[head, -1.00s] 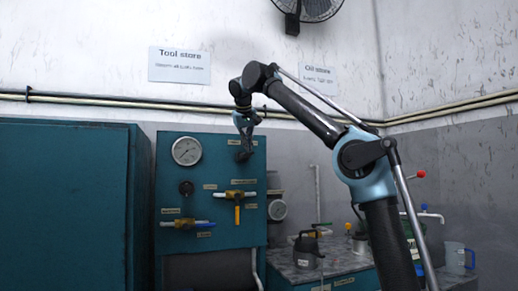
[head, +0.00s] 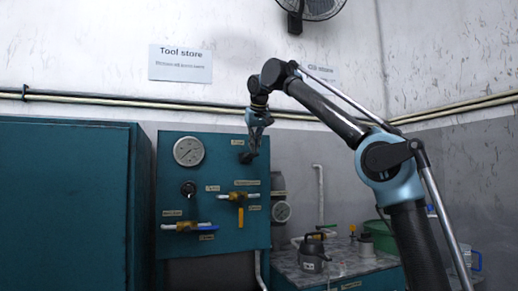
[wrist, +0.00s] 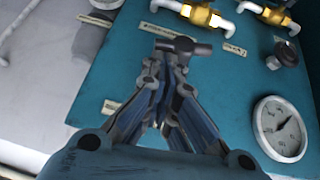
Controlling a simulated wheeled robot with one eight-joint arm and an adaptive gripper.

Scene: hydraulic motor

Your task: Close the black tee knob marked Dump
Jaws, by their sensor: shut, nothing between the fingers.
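A dark tee-shaped knob (wrist: 183,46) stands out from the teal panel (wrist: 235,75) in the wrist view, just beyond my fingertips. In the head view the tee knob (head: 245,157) is at the upper right of the panel, partly behind my gripper. My gripper (head: 254,149) is in front of it; in the wrist view its fingers (wrist: 170,68) are together and empty, close to the bar of the tee. I cannot tell whether they touch it. The label lettering is too small to read.
A teal cabinet (head: 65,205) is at left. A bench (head: 340,262) with a dark can (head: 312,255) is at right.

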